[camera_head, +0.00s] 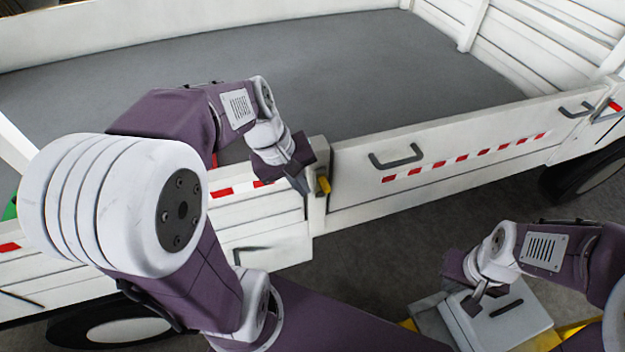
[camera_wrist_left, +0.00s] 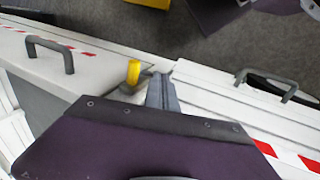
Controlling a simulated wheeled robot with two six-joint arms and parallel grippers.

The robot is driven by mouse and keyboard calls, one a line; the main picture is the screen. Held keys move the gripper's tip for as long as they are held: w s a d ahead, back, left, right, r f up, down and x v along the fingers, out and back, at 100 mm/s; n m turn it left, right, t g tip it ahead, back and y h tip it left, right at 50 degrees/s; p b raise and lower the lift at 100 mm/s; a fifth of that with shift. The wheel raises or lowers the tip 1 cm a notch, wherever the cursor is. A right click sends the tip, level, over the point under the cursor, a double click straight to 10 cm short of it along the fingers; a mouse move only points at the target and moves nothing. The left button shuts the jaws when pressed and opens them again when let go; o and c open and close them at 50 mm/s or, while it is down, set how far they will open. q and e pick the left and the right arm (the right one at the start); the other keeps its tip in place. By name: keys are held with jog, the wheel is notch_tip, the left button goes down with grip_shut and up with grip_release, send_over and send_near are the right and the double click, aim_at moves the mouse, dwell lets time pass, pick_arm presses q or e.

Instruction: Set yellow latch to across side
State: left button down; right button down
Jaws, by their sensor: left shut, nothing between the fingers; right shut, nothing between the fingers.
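The yellow latch (camera_head: 323,184) is a small yellow handle on the white post between two side panels of a truck bed. In the left wrist view the yellow latch (camera_wrist_left: 133,72) stands up from a grey metal base. My left gripper (camera_head: 300,184) is shut and empty, just left of the latch in the head view. Its fingers (camera_wrist_left: 162,92) show just right of the latch in the wrist view, with a small gap that I cannot judge exactly. My right gripper (camera_head: 474,303) is shut and empty at the lower right, far from the latch.
The right side panel (camera_head: 450,155) has a dark grey handle (camera_head: 396,157) and a red-and-white strip. The grey bed floor (camera_head: 340,75) is empty. A dark wheel (camera_head: 590,175) is at the right. A grey box-like thing (camera_head: 515,318) lies below my right gripper.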

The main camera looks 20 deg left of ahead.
pick_arm(q)
jog(key=shift+w+d+f, duration=0.1)
jog(key=shift+w+d, duration=0.75)
jog(key=shift+d, duration=0.15)
pick_arm(e)
jog(key=shift+r, duration=0.55)
pick_arm(q)
jog(key=shift+p, duration=0.3)
pick_arm(e)
jog(key=shift+r, duration=0.1)
